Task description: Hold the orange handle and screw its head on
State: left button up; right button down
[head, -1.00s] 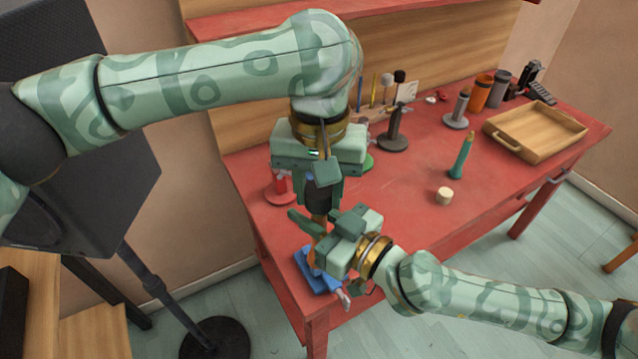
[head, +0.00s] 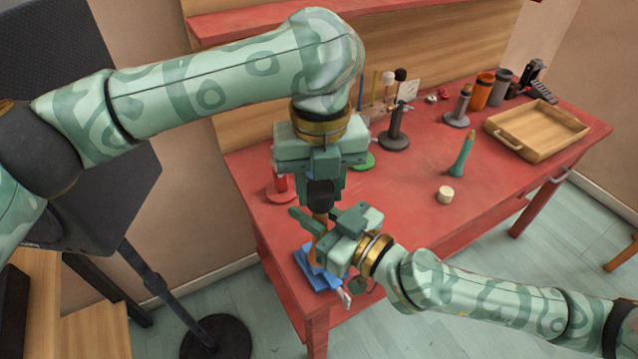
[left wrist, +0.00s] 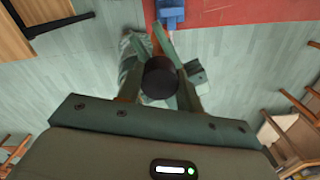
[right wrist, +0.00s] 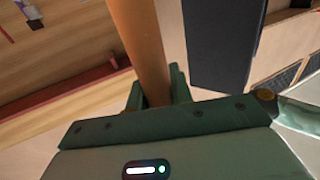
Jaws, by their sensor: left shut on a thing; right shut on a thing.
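The orange handle (right wrist: 140,40) stands roughly upright at the table's front left corner. My right gripper (head: 328,236) is shut around it from the side; the right wrist view shows the handle between its fingers (right wrist: 158,92). The black head (head: 320,193) is in my left gripper (head: 322,188), which points down and is shut on it. In the left wrist view the black head (left wrist: 160,78) sits between the two fingers and hides the handle's top. The head is in line above the handle; I cannot tell how far the threads engage.
Upright mallets on stands line the back.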

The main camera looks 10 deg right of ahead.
pick_arm(q)
jog(key=m, duration=1)
jog(key=shift+m, duration=0.3)
jog(key=m, duration=0.6)
jog(key=shift+d, duration=0.1)
jog(key=m, duration=0.4)
jog(key=shift+s+m, duration=0.1)
jog(key=shift+m, duration=0.3)
jog(key=o, duration=1)
jog(key=shift+r, duration=2.2)
